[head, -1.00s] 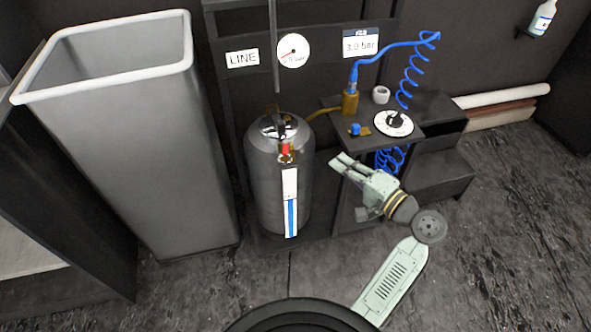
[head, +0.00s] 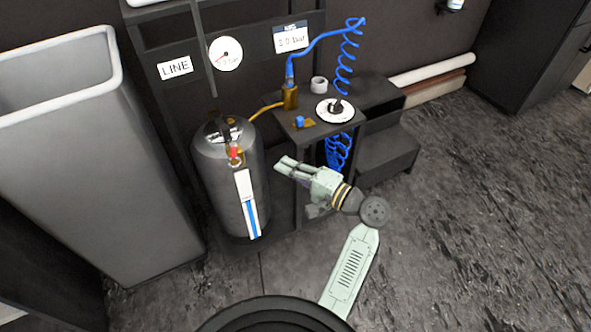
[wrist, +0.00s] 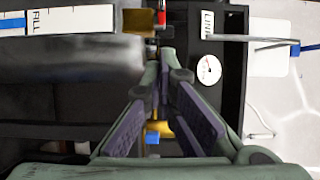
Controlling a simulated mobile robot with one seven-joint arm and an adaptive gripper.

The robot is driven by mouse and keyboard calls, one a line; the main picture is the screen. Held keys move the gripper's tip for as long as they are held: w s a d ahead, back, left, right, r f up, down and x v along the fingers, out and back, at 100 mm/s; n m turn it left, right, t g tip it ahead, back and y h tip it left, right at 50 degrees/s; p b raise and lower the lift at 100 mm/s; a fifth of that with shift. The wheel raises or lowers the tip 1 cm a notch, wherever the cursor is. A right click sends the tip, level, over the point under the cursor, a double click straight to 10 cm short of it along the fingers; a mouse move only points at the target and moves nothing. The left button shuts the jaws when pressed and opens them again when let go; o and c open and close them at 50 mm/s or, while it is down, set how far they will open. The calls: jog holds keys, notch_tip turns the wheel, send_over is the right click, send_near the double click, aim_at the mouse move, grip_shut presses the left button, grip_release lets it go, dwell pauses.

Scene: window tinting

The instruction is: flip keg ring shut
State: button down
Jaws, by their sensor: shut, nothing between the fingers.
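The grey keg (head: 230,190) stands upright left of centre in the head view, with a white and blue strip (head: 248,203) down its front. A brass fitting with a red part (head: 234,153) sits at its upper front. The red part also shows at the top of the wrist view (wrist: 161,17), beside brass (wrist: 138,21). I cannot make out a separate ring on the keg. My gripper (head: 279,167) is to the right of the keg, apart from it, pointing left. In the wrist view its fingers (wrist: 167,58) are together with nothing between them.
A small dark bench (head: 330,124) right of the keg carries a brass regulator (head: 290,96), a blue knob (head: 299,122) and a white dial (head: 335,110). A blue coiled hose (head: 345,70) rises from it. A large grey bin (head: 120,170) stands left. Floor at right is clear.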

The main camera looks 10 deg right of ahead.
aim_at(234, 157)
jog(key=w+a+p, duration=0.2)
jog(key=w+a, duration=0.1)
jog(key=a, duration=0.4)
jog(key=shift+w+a, duration=0.2)
jog(key=shift+s+a+m+t+h, duration=0.2)
jog(key=shift+m+t+h, duration=0.2)
jog(key=shift+h, duration=0.1)
